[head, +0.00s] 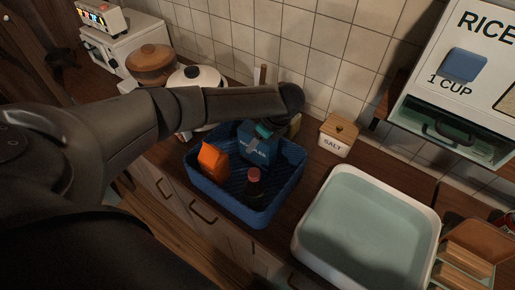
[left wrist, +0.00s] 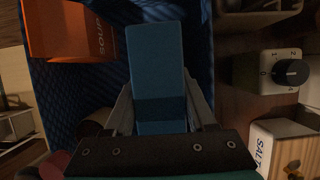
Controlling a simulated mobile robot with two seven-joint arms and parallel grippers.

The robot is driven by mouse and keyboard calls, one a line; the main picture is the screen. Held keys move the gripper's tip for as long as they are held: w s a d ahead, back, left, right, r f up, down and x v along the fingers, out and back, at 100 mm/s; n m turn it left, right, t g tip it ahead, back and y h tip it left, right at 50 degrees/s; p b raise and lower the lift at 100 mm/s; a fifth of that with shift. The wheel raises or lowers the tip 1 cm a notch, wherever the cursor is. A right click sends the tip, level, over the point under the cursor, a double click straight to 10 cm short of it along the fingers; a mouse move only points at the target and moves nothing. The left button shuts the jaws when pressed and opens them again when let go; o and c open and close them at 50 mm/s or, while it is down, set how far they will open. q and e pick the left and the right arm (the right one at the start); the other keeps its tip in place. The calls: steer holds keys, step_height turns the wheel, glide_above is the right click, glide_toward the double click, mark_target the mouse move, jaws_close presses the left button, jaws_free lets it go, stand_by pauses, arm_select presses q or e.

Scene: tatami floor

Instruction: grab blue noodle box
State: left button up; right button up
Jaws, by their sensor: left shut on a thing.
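The blue noodle box (head: 258,151) stands in the blue basket (head: 230,205) on the counter, toward its back right. In the left wrist view the blue box (left wrist: 156,72) lies between the two fingers of my left gripper (left wrist: 160,108), which is shut on it. In the head view my left arm comes in from the left above the basket, and the gripper (head: 264,131) is at the top of the box. The fingertips are partly hidden there. My right gripper is not in view.
The basket also holds an orange carton (head: 213,160) and a dark bottle with a red cap (head: 254,174). A salt box (head: 338,138) stands to the right. A pale sink basin (head: 365,225) lies at right front. Pots (head: 151,64) stand behind my arm.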

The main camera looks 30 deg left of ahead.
arm_select(q)
jaws_close()
steer(key=shift+r, duration=0.15)
